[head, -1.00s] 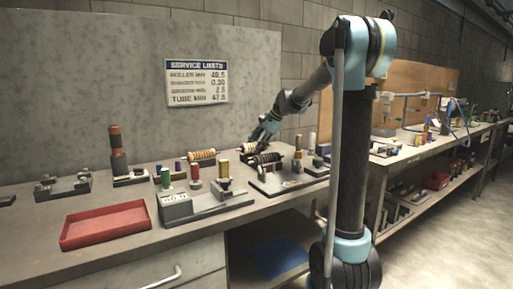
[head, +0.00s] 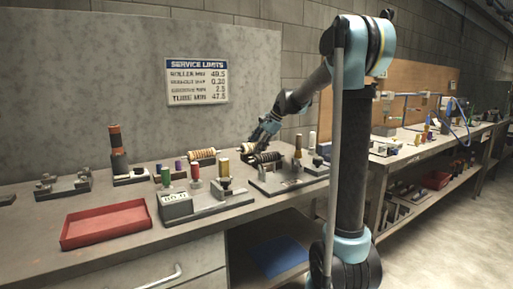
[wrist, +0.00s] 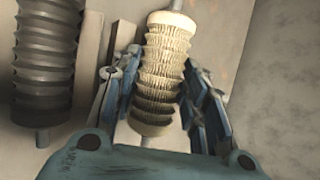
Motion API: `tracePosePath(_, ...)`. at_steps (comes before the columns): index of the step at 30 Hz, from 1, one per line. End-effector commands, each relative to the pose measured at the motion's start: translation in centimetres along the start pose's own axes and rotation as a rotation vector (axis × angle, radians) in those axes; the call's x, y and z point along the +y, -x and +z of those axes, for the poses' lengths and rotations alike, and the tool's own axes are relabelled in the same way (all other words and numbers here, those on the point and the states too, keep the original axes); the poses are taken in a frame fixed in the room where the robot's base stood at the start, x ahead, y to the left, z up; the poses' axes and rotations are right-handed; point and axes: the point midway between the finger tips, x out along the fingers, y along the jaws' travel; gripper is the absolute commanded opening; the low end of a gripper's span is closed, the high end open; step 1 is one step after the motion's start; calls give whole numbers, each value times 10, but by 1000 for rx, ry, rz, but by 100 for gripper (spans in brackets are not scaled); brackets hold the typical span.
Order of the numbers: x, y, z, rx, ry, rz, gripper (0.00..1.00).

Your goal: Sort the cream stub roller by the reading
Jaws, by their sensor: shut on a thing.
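The cream stub roller (wrist: 163,62) is ribbed with a metal shaft end, and lies between both fingers of my gripper (wrist: 160,105) in the wrist view. The fingers are shut on its sides. In the head view my gripper (head: 257,137) is over the fixture at the middle of the bench, with the cream roller (head: 249,147) small and partly hidden beneath it. A digital readout (head: 175,197) stands on a gauge base; its digits are too small to read surely. A sign (head: 197,81) titled "Service Limits" lists roller, groove and tube minimums.
A dark ribbed roller (wrist: 46,62) lies just left of the held one. An empty red tray (head: 106,223) is front left. Upright cylinders and a stacked post (head: 117,147) stand around. A wall rises behind the bench.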

Motion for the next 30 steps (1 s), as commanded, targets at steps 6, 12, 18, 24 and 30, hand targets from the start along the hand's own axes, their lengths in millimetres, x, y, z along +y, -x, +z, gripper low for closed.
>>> tracePosePath(6, 1, 0, 0, 0, 0, 1, 51)
tracePosePath(12, 1, 0, 0, 0, 0, 1, 64)
tracePosePath(18, 1, 0, 0, 1, 0, 1, 64)
tracePosePath(24, 0, 14, -1, 1, -1, 1, 64)
tracePosePath(30, 0, 51, -1, 1, -2, 1, 64)
